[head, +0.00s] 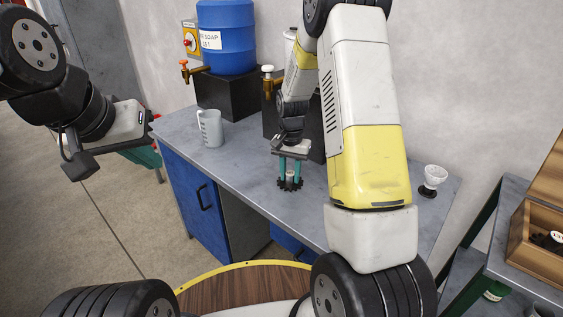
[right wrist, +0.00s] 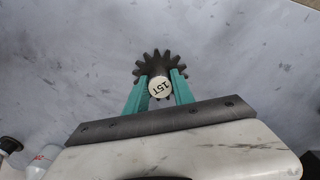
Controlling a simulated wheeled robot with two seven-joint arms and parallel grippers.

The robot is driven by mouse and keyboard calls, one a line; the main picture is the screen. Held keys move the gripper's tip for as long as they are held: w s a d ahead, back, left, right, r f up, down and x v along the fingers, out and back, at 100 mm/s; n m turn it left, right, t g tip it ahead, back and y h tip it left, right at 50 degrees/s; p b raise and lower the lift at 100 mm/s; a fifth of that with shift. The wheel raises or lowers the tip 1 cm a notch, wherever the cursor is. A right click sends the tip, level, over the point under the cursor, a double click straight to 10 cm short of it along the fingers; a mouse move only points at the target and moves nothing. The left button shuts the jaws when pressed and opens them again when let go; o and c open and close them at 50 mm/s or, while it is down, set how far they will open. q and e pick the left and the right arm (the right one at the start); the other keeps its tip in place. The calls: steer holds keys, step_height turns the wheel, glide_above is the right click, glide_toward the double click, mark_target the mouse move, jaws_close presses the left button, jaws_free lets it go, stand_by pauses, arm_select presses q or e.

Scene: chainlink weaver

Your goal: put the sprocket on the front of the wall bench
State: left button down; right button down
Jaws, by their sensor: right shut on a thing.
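The sprocket (head: 290,186) is a dark toothed wheel with a pale hub, at the front part of the grey wall bench (head: 245,160). My right gripper (head: 291,172) points down with its teal fingers shut on the hub. In the right wrist view the sprocket (right wrist: 150,62) shows its teeth beyond the fingertips of the right gripper (right wrist: 159,88), and its hub cap reads 15T. The sprocket is at or just above the bench top; I cannot tell whether it touches.
A clear jug (head: 211,128) stands on the bench at the left. A blue barrel (head: 227,38) on a black stand (head: 229,92) is behind it. A white cup-like item (head: 433,178) is at the right end. A wooden box (head: 538,238) is on another table at right.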

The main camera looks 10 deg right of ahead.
mark_target(290, 173)
steer(key=c, duration=1.1)
jaws_free()
steer(key=s+r+n+t, duration=0.1)
steer(key=s+r, duration=0.2)
steer(key=r, duration=0.7)
steer(key=s+r+t, duration=0.1)
steer(key=s+r, duration=0.2)
steer(key=r, duration=0.7)
steer(key=s+r+n+t, duration=0.1)
steer(key=s+r, duration=0.1)
steer(key=s, duration=0.4)
steer(key=s+a+r+n+t+y, duration=0.1)
steer(key=s+r+n, duration=0.1)
steer(key=s, duration=0.4)
steer(key=s+a+r+n+t+y, duration=0.1)
steer(key=s+r+n+t, duration=0.1)
steer(key=s, duration=0.4)
steer(key=shift+s+r, duration=0.25)
steer(key=shift+r, duration=0.4)
